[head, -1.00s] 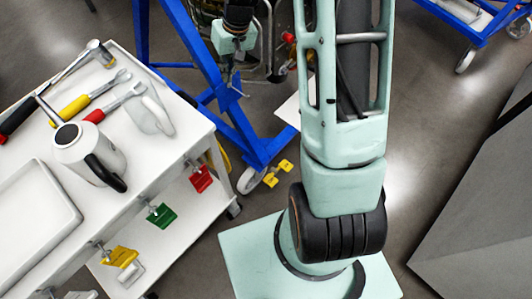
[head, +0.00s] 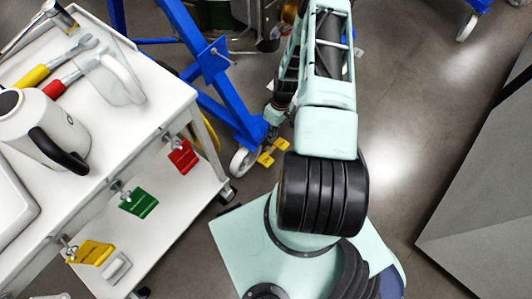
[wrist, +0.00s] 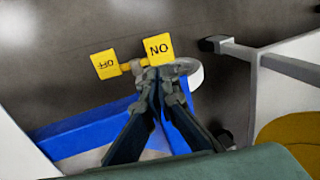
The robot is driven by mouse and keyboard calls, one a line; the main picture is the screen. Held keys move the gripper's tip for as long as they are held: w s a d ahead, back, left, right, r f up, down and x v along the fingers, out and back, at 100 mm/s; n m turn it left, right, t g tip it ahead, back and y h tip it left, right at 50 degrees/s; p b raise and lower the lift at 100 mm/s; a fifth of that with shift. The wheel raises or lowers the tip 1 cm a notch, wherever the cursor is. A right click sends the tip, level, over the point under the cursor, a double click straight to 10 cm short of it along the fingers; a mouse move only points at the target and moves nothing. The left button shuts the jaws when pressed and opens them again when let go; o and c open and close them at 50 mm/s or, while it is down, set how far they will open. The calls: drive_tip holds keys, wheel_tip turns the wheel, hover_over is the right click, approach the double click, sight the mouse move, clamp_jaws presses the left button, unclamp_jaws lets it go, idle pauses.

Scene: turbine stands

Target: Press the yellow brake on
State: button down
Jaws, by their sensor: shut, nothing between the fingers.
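The yellow brake (head: 266,158) is at the caster wheel at the foot of the blue stand. In the wrist view it has two yellow pads: the ON pad (wrist: 159,48), its letters upside down, and the OFF pad (wrist: 105,64) to its left. My gripper (wrist: 150,76) is shut and empty. Its fingertips are just below the ON pad in the wrist view, overlapping the bar between the pads; I cannot tell whether they touch. In the head view my gripper (head: 274,116) is just above the brake in the picture, partly hidden by my arm.
A white cart (head: 178,108) with a kettle (head: 48,128), tools and red, green and yellow tags stands left. The blue stand leg (head: 222,88) runs beside my gripper. The white caster wheel (head: 243,161) is close by. A grey block (head: 485,190) stands right, with open floor before it.

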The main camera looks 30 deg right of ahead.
sight(264, 162)
drive_tip(key=b+x, duration=0.3)
drive_tip(key=x, duration=1)
drive_tip(key=shift+s+f, duration=0.15)
drive_tip(key=shift+f, duration=0.2)
drive_tip(key=shift+a+f+b, duration=0.1)
drive_tip(key=shift+b, duration=0.25)
drive_tip(key=shift+s+a+f+b, duration=0.1)
drive_tip(key=shift+a+f+b, duration=0.1)
drive_tip(key=shift+f+b, duration=0.15)
drive_tip(key=shift+s+a+f+h, duration=0.1)
drive_tip(key=shift+s+a+h, duration=0.2)
drive_tip(key=shift+a+h, duration=0.1)
drive_tip(key=shift+s+a+f+t+h+p, duration=0.15)
drive_tip(key=shift+f+t+h+p, duration=0.2)
drive_tip(key=shift+h+p, duration=0.35)
drive_tip(key=shift+f+t+h+b, duration=0.35)
drive_tip(key=shift+t+h+b, duration=0.1)
drive_tip(key=shift+h, duration=0.25)
drive_tip(key=shift+a+f+b, duration=0.15)
drive_tip(key=shift+f+b, duration=0.2)
drive_tip(key=shift+b, duration=0.15)
drive_tip(key=shift+r, duration=0.15)
